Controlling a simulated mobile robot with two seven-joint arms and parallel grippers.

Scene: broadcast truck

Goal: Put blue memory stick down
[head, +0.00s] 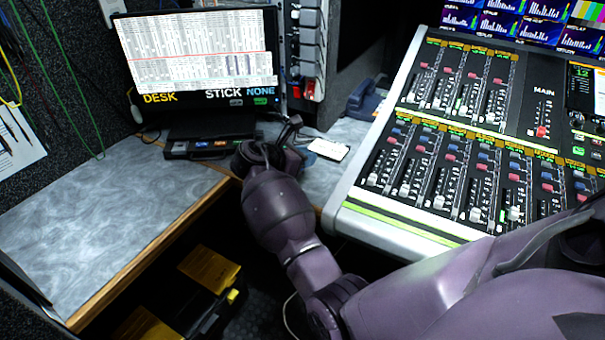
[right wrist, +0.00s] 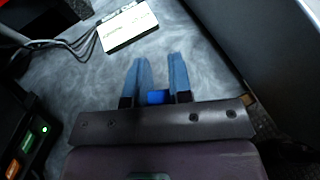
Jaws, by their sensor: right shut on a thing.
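The blue memory stick (right wrist: 157,97) shows in the right wrist view as a small blue block between the finger bases of my right gripper (right wrist: 159,62). The gripper is shut on it, with the fingers pointing over the grey desk top (right wrist: 205,35). I cannot tell whether the stick touches the desk. In the head view my right wrist reaches the desk in front of the monitor, and it hides the stick. My left gripper is not in view.
A monitor (head: 197,55) reads "DESK STICK NONE". Below it sits a dark unit with coloured labels (head: 210,145). A white-topped box (head: 328,149) with cables lies beyond my fingers. The mixing console (head: 400,222) stands right. The left desk (head: 95,215) is clear.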

